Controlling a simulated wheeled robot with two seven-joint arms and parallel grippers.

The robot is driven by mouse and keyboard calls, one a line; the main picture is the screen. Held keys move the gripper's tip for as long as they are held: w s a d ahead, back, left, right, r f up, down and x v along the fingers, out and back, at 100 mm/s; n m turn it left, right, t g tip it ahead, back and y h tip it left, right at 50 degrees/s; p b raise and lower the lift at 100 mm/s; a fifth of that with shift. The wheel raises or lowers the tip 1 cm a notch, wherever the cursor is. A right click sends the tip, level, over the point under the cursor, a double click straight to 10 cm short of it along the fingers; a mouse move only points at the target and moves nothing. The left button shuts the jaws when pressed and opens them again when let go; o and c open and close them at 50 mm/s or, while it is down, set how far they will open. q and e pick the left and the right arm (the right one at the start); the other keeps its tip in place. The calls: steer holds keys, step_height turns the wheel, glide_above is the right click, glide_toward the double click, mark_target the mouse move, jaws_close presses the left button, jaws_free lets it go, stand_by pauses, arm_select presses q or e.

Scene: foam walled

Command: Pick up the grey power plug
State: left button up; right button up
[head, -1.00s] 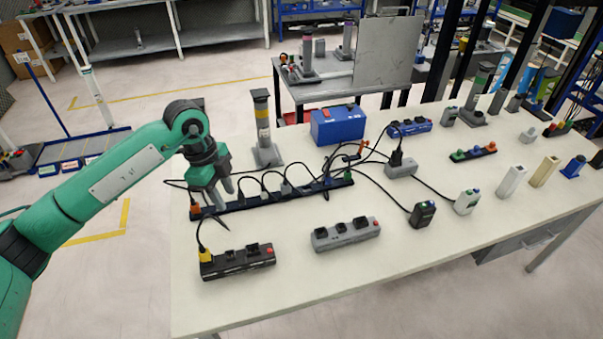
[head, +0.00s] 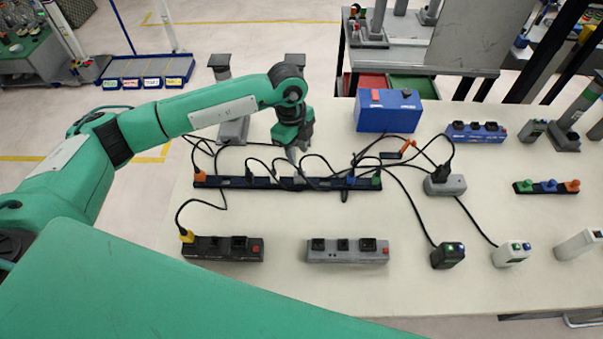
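The grey power plug (head: 299,179) sits in the middle of the long black power strip (head: 225,182), with a black cable at it. My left gripper (head: 294,155) points down just behind and above this plug, seemingly apart from it. Its fingertips are small and partly overlap the cables, so I cannot tell whether they are apart. The same strip also holds an orange plug (head: 199,177), a black plug (head: 249,177), a blue plug (head: 350,180) and a green plug (head: 376,180). My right gripper is not in view.
A black power strip (head: 222,249) with a yellow plug and a grey power strip (head: 347,252) lie in front. A blue box (head: 388,112) stands behind. Loose black cables loop around the long strip. The table's (head: 420,295) front part is mostly clear.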

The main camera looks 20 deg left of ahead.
mark_target(300, 164)
arm_select(q)
steer(key=shift+w+d+f+p, duration=0.1)
steer(key=shift+f+p, duration=0.05)
steer(key=shift+f, duration=0.4)
steer(key=shift+d+f+p, duration=0.1)
steer(key=shift+f+p, duration=0.05)
steer(key=shift+f, duration=0.35)
step_height(300, 164, down, 4)
steer(key=shift+w+f+p, duration=0.15)
steer(key=shift+f+p, duration=0.05)
steer(key=shift+p, duration=0.75)
steer(key=shift+f, duration=0.2)
steer(key=shift+c, duration=1)
jaws_close()
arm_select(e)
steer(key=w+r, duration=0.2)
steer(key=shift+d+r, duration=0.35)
